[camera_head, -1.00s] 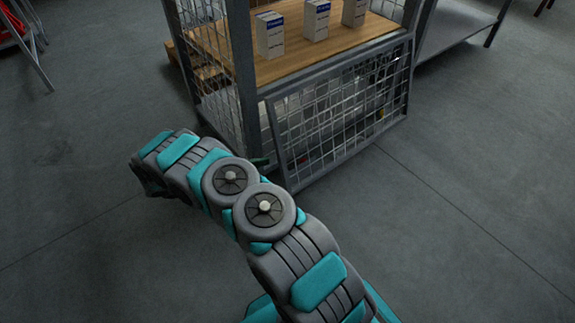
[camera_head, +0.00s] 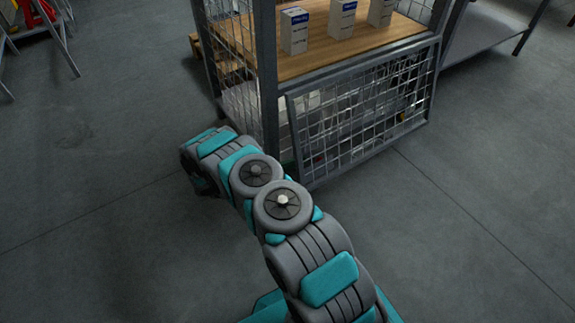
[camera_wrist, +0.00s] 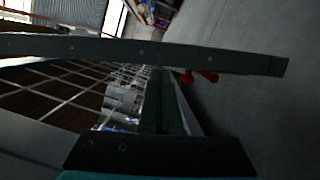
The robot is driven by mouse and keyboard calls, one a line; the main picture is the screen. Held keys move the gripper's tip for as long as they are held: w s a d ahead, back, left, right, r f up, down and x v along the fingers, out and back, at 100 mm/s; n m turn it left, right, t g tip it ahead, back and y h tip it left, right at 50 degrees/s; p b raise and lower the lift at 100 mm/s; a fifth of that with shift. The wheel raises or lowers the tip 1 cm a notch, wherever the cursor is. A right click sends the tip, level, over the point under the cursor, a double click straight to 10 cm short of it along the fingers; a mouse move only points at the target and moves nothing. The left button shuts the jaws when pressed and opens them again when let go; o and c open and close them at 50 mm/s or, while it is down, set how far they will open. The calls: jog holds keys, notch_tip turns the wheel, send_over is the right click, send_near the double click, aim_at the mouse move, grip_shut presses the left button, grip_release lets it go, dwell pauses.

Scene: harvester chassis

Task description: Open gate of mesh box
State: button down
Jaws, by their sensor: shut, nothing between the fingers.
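The mesh box stands at the upper middle of the head view, with a grey corner post (camera_head: 267,90) and mesh sides. Its gate (camera_head: 360,108), a grey-framed wire panel, hangs at the front below the wooden deck and slants outward at the bottom. The front above the deck is open. My gripper is mostly hidden behind my arm in the head view, beside the gate's left edge. In the wrist view my dark green gripper (camera_wrist: 160,78) is shut and empty, close beside wire mesh (camera_wrist: 75,90). A grey bar (camera_wrist: 150,50) crosses in front; I cannot tell which part it is.
Several white cartons (camera_head: 341,18) stand on the wooden deck (camera_head: 335,50). A grey table (camera_head: 490,35) stands at the right behind the box. A metal-legged stand with something red (camera_head: 32,22) is at the far left. The floor in front is clear.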

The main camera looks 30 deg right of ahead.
aim_at(316, 170)
jog(key=shift+s+d, duration=0.15)
jog(key=shift+d, duration=0.55)
jog(key=s+r+n, duration=0.1)
jog(key=s, duration=0.1)
jog(key=s+r+n, duration=0.1)
jog(key=s, duration=0.2)
jog(key=s+n+b, duration=0.1)
jog(key=s, duration=0.1)
jog(key=shift+s+d+r+n+h, duration=0.3)
jog(key=shift+r, duration=0.1)
